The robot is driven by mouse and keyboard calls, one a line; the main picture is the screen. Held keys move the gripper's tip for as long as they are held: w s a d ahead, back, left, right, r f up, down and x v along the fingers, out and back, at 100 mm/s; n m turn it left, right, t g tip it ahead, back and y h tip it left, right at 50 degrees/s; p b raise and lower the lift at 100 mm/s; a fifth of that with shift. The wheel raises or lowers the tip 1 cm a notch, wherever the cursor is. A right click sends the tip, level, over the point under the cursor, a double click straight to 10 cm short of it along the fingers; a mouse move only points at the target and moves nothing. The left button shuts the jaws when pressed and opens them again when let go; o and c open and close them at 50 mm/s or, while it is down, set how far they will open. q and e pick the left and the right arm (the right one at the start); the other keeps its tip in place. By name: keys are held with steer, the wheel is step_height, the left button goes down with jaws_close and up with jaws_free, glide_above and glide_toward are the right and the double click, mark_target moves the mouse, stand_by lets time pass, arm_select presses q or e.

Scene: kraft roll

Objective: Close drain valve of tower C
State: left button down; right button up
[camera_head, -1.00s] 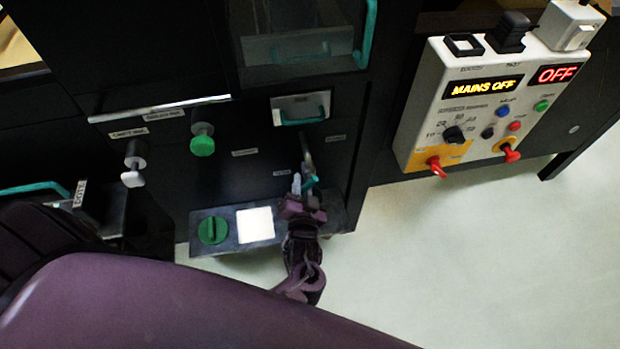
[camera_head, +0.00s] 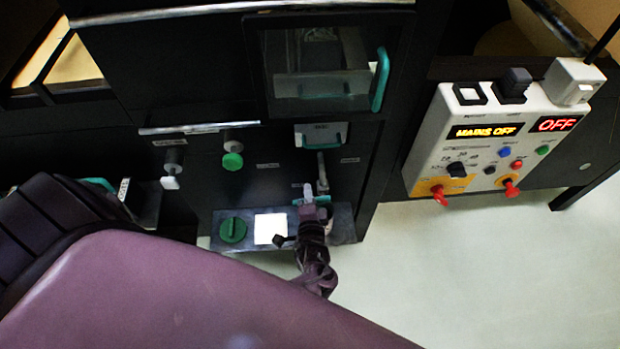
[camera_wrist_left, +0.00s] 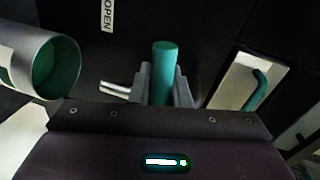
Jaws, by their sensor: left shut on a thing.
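The drain valve shows as a pale metal lever (camera_head: 322,172) on the lower black cabinet front, with a teal grip at its lower end. My left gripper (camera_head: 310,194) is at that grip, low on the cabinet. In the left wrist view the teal grip (camera_wrist_left: 165,68) stands upright between the two grey fingers (camera_wrist_left: 163,85), which are closed on it. The lever's pivot is not clear in the wrist view. Tower C's own marking is not readable. My right gripper is not in view.
The control box (camera_head: 480,140) at right reads MAINS OFF. Pale floor is clear below.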

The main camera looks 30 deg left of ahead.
arm_select(q)
steer(key=shift+r+m+p, duration=0.3)
steer(key=shift+m+p, duration=0.1)
steer(key=shift+m, duration=0.2)
steer(key=c, duration=1.4)
jaws_free()
steer(key=shift+o, duration=0.2)
steer(key=shift+s, duration=0.1)
steer(key=v, duration=0.7)
steer(key=shift+s+d, duration=0.15)
steer(key=shift+d, duration=0.15)
